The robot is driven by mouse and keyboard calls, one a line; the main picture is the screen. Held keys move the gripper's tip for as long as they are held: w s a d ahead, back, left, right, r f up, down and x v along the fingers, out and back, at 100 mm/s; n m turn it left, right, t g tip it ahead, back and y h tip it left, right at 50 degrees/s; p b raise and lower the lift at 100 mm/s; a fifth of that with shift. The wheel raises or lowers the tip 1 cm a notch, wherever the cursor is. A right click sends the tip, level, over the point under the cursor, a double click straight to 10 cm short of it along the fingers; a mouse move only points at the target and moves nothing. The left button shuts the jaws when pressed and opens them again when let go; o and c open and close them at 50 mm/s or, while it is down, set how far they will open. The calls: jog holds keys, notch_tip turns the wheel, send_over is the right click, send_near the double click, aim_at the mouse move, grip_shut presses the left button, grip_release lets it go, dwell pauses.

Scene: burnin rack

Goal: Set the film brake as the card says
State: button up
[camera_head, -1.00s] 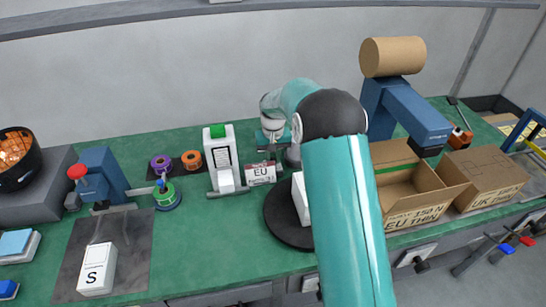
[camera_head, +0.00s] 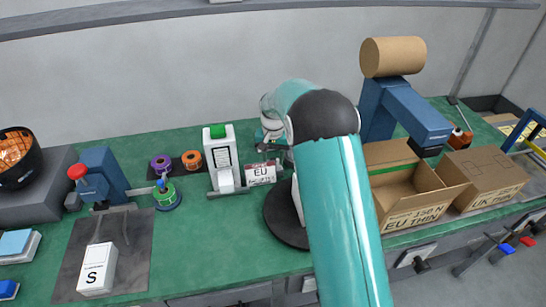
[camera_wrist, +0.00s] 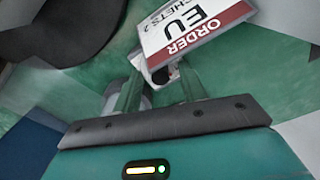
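The white order card (camera_head: 262,173), reading EU in large letters, stands on the green bench beside the white dispenser. It also shows in the wrist view (camera_wrist: 196,28), tilted, with ORDER and EU legible and the line below partly cut off. My gripper (camera_wrist: 158,82) has its two fingers apart, with the card just past their tips; I cannot tell whether they touch it. In the head view my gripper (camera_head: 274,136) hangs behind and above the card, partly hidden. A blue machine (camera_head: 405,112) carries a tan roll (camera_head: 392,56). I cannot make out which part is the film brake.
A black turntable (camera_head: 283,222) with a white item is partly hidden by my arm. Open EU THIN (camera_head: 412,203) and closed UK (camera_head: 488,178) cartons stand right. A white S box (camera_head: 97,270) lies on a grey mat at left. The bench's front middle is clear.

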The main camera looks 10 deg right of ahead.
aim_at(273, 159)
notch_tip(273, 159, up, 14)
dwell(0.6)
